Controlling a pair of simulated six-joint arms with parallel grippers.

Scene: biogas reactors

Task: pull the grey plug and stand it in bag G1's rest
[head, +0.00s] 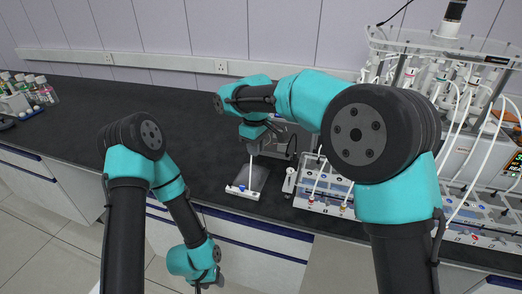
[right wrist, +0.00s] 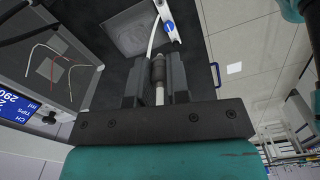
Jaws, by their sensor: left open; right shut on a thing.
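My right gripper (right wrist: 158,85) is shut on the grey plug (right wrist: 158,68), a dark ribbed cylinder with a white tube at its end. In the head view my right gripper (head: 255,146) is above a flat grey bag (head: 246,204); the plug is too small to make out there. The white tube (head: 251,174) runs down towards the bag, which has a white bar (head: 242,192) with a blue mark at its front. The bag (right wrist: 126,35) and bar (right wrist: 169,22) also show in the wrist view. I cannot read a bag label. My left gripper (head: 205,288) is low at the bottom edge, mostly cut off.
A rack with tubes and coloured fittings (head: 330,206) stands right of the bag. The reactor unit (head: 440,62) is at the back right. Small bottles (head: 32,88) stand at the far left. The dark bench (head: 95,105) is clear between.

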